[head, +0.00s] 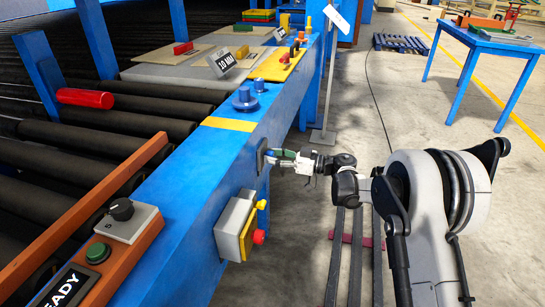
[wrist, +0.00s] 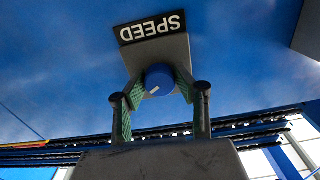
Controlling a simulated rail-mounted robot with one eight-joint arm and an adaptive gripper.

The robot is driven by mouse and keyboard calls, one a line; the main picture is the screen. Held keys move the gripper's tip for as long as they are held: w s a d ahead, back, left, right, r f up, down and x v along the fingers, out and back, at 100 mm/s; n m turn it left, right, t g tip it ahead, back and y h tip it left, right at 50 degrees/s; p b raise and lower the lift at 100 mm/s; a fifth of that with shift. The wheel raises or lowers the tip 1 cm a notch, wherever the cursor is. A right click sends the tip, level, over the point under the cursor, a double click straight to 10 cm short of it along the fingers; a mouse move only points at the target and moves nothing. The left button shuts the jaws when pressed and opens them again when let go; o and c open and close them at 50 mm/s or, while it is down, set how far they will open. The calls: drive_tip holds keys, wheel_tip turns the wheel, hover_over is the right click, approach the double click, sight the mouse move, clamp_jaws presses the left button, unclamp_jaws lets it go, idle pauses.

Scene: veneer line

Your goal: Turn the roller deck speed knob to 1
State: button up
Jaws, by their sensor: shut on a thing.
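The blue speed knob (wrist: 159,80) sits on a grey plate (wrist: 150,58) under an upside-down "SPEED" label (wrist: 152,27) in the wrist view. My gripper (wrist: 159,90) has its two green-padded fingers closed on either side of the knob. In the head view my gripper (head: 277,156) reaches from the right to a small dark panel (head: 262,157) on the side of the blue beam. The knob is hidden there by the fingers. I cannot see a pointer or scale numbers, so its setting cannot be told.
A grey box with a yellow lever and red knob (head: 238,225) juts from the beam just below left of my gripper. A black selector knob (head: 121,209) and green button (head: 97,253) sit on the rail at lower left. The floor (head: 350,120) to the right is mostly clear.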

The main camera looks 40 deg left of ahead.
drive_tip(key=shift+n, duration=0.3)
drive_tip(key=n, duration=0.5)
drive_tip(key=shift+b, duration=0.35)
drive_tip(key=n, duration=0.6)
drive_tip(key=shift+n, duration=0.4)
drive_tip(key=n, duration=0.5)
drive_tip(key=shift+b, duration=0.3)
drive_tip(key=n, duration=0.6)
drive_tip(key=shift+n, duration=0.3)
drive_tip(key=o, duration=1.1)
